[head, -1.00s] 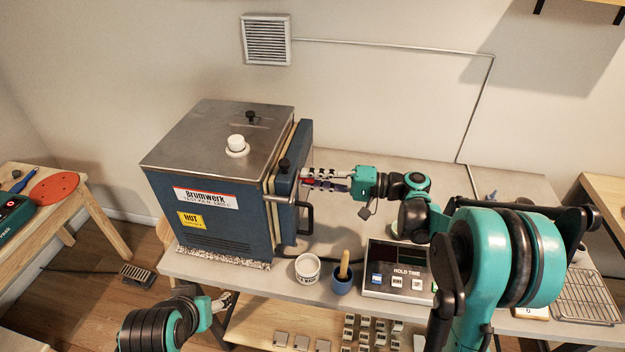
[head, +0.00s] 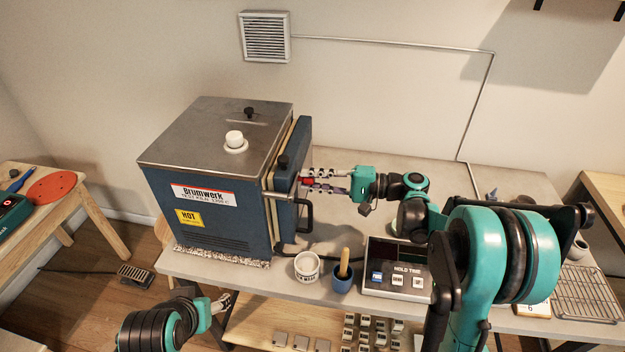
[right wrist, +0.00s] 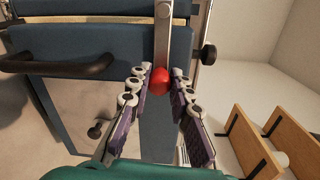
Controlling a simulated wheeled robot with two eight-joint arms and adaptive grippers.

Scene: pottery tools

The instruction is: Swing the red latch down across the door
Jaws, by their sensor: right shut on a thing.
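The blue kiln (head: 225,225) stands on the bench with its door (head: 304,140) shut against its right side. In the right wrist view the latch is a metal bar (right wrist: 163,40) ending in a red knob (right wrist: 161,81), in front of the blue door (right wrist: 85,45). My right gripper (right wrist: 160,76) has its fingertips on both sides of the red knob and is shut on it. In the head view the same gripper (head: 309,181) reaches the door from the right, and the red knob is mostly hidden. My left gripper (head: 221,303) is low in front of the bench, away from the kiln; its fingers are too small to judge.
A black door handle (head: 308,214) is just below my right gripper. A white cup (head: 307,269), a blue pot (head: 343,280) with a wooden handle in it and a control box (head: 397,285) stand at the bench's front. The bench behind my right arm is clear.

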